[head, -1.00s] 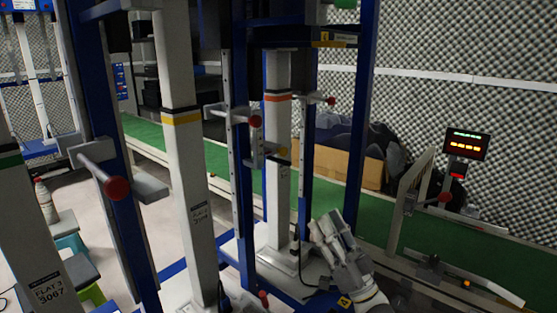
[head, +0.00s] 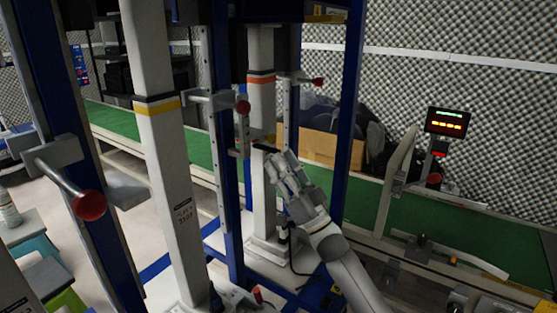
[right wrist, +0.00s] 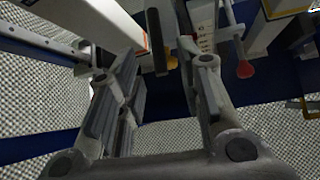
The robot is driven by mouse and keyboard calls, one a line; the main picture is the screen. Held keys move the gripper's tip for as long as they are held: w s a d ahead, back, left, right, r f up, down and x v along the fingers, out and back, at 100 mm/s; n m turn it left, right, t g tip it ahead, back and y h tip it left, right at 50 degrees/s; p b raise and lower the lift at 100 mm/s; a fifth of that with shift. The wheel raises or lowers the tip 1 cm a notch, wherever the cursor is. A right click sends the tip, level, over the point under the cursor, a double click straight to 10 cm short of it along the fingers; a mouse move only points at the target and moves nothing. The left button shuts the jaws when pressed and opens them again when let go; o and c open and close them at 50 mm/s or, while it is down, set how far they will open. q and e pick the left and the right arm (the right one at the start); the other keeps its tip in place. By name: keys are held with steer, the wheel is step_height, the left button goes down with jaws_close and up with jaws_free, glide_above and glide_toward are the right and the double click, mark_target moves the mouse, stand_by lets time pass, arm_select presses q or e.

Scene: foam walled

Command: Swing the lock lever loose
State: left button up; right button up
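A black lever handle (head: 265,148) sticks out to the right from a grey latch block (head: 243,138) on the blue upright. I take it to be the lock lever. In the right wrist view a dark bar (right wrist: 156,42), which looks like this handle, stands ahead of the gap between the fingers. My right gripper (head: 278,163) is just below and right of the handle in the head view. In the right wrist view my right gripper (right wrist: 158,85) has its fingers wide apart with nothing clasped. Contact with the handle cannot be told. My left gripper is not in view.
Red-knobbed handles (head: 242,107) stick out from the frames, another (head: 90,205) at the near left. A white column (head: 262,190) stands behind my right gripper. A green conveyor (head: 450,235) and a lit display (head: 447,122) lie to the right.

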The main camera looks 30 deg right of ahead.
steer(key=shift+x, duration=0.9)
jaws_close()
